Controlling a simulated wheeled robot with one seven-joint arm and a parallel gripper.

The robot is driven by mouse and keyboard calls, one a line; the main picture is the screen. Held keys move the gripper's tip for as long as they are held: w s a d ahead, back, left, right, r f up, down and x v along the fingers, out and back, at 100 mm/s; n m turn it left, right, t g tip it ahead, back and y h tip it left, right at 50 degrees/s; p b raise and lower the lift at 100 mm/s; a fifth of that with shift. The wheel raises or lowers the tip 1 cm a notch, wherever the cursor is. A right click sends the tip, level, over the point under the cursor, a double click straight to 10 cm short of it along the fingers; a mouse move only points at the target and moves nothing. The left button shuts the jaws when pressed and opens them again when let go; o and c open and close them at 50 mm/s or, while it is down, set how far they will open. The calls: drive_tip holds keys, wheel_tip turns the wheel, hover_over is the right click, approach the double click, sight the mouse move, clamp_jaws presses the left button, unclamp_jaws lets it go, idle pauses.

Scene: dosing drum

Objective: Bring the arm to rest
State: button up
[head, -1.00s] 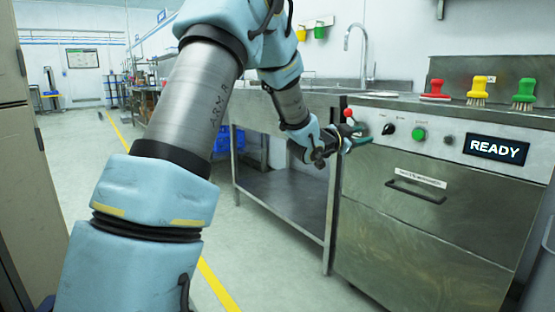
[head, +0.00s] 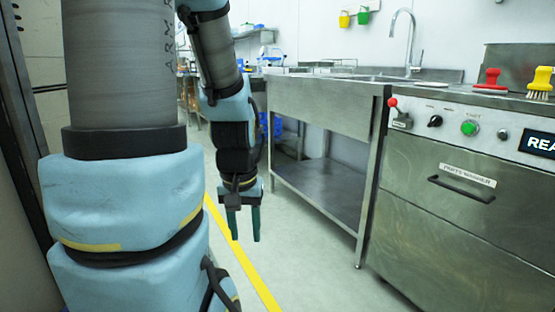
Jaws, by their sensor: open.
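My gripper (head: 243,222) hangs pointing down in the head view, left of the steel sink table. Its two dark green fingers are apart with nothing between them. It is in free air above the floor and the yellow floor line, clear of the parts washer. My arm fills the left part of the view, its forearm hanging from above.
The parts washer (head: 412,225) stands at the right with a red-knobbed lever (head: 398,112), a green button (head: 469,128) and a drawer handle (head: 461,189). The steel sink table (head: 321,103) is beside it. Red (head: 490,82) and yellow (head: 540,84) brushes stand on top. Open floor (head: 320,275) lies in front.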

wheel_tip(320, 180, up, 30)
drive_tip(key=p, duration=2.9)
drive_tip(key=shift+w, duration=0.2)
drive_tip(key=shift+c, duration=0.3)
